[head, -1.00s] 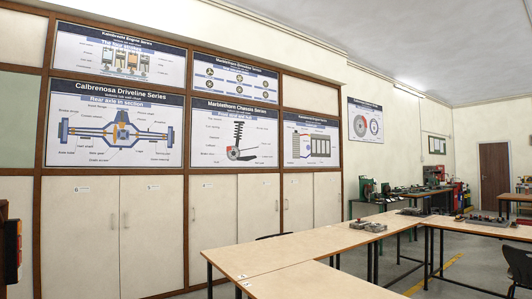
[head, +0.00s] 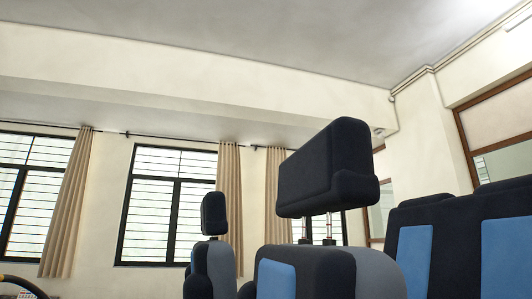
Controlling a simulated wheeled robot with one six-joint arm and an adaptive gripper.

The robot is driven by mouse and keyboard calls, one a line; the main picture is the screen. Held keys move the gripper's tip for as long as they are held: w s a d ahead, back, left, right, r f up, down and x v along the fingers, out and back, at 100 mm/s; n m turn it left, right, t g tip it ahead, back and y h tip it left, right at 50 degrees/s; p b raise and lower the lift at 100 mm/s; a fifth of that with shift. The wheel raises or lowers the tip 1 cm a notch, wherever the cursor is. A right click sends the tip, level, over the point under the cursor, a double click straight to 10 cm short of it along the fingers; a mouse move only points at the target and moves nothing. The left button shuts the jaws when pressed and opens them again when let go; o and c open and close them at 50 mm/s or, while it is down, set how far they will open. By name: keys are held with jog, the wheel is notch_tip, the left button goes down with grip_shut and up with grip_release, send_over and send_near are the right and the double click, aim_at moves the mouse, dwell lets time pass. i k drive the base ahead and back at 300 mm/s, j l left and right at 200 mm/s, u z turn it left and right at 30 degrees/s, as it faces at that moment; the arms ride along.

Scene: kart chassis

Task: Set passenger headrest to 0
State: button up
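Two headrests show in the head view, and I cannot tell from this frame which one is the passenger's. The nearer, larger dark headrest (head: 328,168) stands raised on two metal posts (head: 318,228), with a clear gap above its seat back (head: 318,270). The farther, smaller dark headrest (head: 214,214) stands above another seat back (head: 211,268), left of the near one. A short gap shows under it. My gripper is not in view.
A dark and blue seat row (head: 460,240) fills the right edge. Part of a steering wheel (head: 22,286) shows at the lower left. Windows (head: 165,205) and beige curtains (head: 229,195) line the back wall. Floor and free room are out of view.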

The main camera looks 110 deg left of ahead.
aim_at(334, 172)
jog(key=u, duration=0.45)
jog(key=k+u, duration=0.15)
jog(key=u, duration=0.7)
jog(key=k+u, duration=0.15)
jog(key=u, duration=0.75)
jog(key=k+j+u, duration=0.1)
jog(key=u, duration=0.3)
